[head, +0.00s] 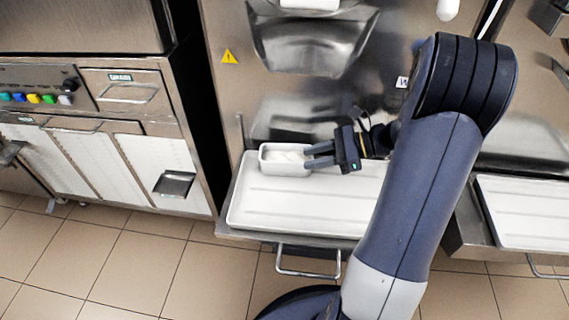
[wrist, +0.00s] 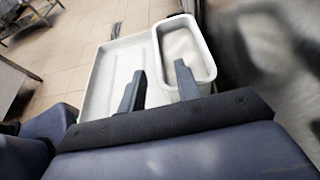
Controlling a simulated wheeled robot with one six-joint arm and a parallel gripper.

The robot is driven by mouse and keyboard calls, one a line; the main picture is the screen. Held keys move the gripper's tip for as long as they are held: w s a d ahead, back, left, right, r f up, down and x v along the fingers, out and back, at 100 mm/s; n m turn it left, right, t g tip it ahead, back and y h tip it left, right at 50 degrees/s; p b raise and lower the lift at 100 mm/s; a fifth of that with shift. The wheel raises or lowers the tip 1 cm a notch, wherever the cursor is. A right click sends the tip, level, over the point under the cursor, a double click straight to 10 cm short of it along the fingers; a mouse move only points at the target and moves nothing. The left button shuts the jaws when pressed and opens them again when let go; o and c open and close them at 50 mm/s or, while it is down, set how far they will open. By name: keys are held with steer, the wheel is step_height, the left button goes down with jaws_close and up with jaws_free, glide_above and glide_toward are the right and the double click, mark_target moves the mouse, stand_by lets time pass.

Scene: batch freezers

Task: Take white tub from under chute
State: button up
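The white tub (head: 268,162) is a small rectangular open container at the back left of a white tray (head: 290,208), below the steel front of the freezer. Pale, whitish contents or a pale floor show inside it. My gripper (head: 307,157) is open at the tub's right end, with its fingers pointing left. In the wrist view, the tub (wrist: 205,62) lies ahead and to the right. There my gripper (wrist: 159,68) has its fingers apart, one over the tray side and one over the tub's opening, with the tub's side wall between them. Contact cannot be told.
A protruding steel housing (head: 312,42) is above the tub. A drawer handle (head: 307,271) sticks out below the tray. A cabinet with coloured knobs (head: 48,98) stands left, across a dark gap. Another white tray (head: 525,210) is at right. Tiled floor (head: 110,270) is open in front.

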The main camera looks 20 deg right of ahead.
mark_target(292, 163)
steer(key=b+x, duration=0.2)
steer(key=x, duration=0.4)
steer(key=shift+s+a, duration=0.1)
steer(key=shift+c, duration=0.4)
jaws_close()
